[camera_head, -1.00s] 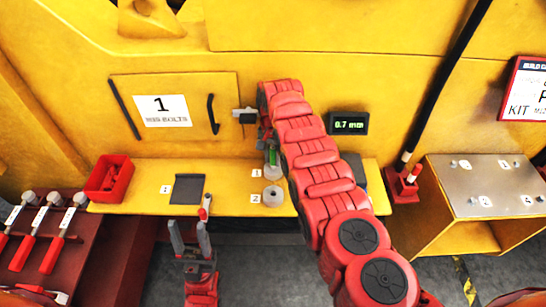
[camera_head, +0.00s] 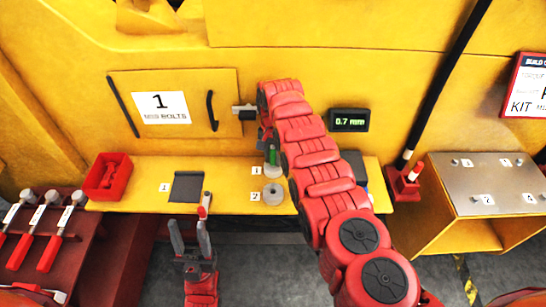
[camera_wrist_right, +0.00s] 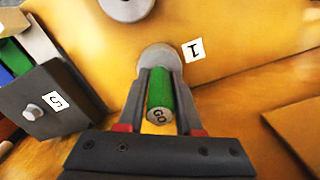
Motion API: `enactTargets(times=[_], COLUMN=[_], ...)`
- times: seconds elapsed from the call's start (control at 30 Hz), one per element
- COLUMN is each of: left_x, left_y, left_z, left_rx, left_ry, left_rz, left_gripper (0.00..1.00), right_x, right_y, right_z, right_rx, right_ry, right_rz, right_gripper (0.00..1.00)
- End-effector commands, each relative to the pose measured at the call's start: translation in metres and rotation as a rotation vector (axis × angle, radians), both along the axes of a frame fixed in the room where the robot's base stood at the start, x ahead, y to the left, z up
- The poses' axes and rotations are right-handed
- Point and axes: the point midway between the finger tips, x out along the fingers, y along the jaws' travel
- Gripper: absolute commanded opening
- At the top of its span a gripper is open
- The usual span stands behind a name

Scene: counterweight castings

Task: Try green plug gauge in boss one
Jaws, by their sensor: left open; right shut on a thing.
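The green plug gauge (camera_wrist_right: 160,92) is between the fingers of my right gripper (camera_wrist_right: 162,100), which is shut on it. Its end marked GO faces the wrist camera. Its far end meets boss one (camera_wrist_right: 160,56), a grey round boss beside the label 1; I cannot tell whether it is inside the bore. In the head view the green gauge (camera_head: 272,156) shows just above boss one (camera_head: 271,171), partly hidden by my right arm. My left gripper (camera_head: 190,222) is open and empty, in front of the yellow shelf.
Boss two (camera_head: 272,194) stands in front of boss one on the yellow shelf (camera_head: 235,172). A dark plate (camera_head: 187,187) and a red bin (camera_head: 107,178) lie left. A gauge readout (camera_head: 349,120) shows 0.7. A dark block (camera_wrist_right: 48,103) with a knob is nearby.

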Motion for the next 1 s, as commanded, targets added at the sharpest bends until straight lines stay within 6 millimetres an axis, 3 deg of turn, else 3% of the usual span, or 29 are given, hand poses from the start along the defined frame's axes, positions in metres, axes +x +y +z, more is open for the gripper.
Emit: enactTargets(times=[1.0], left_x=[0.0], left_y=[0.0], left_z=[-0.0069], left_rx=[0.0], left_ry=[0.0], left_rz=[0.0], left_gripper=[0.5], right_x=[-0.0002], right_y=[-0.0001], right_z=[-0.0078], right_rx=[0.0], right_ry=[0.0], right_rz=[0.0], right_gripper=[0.0])
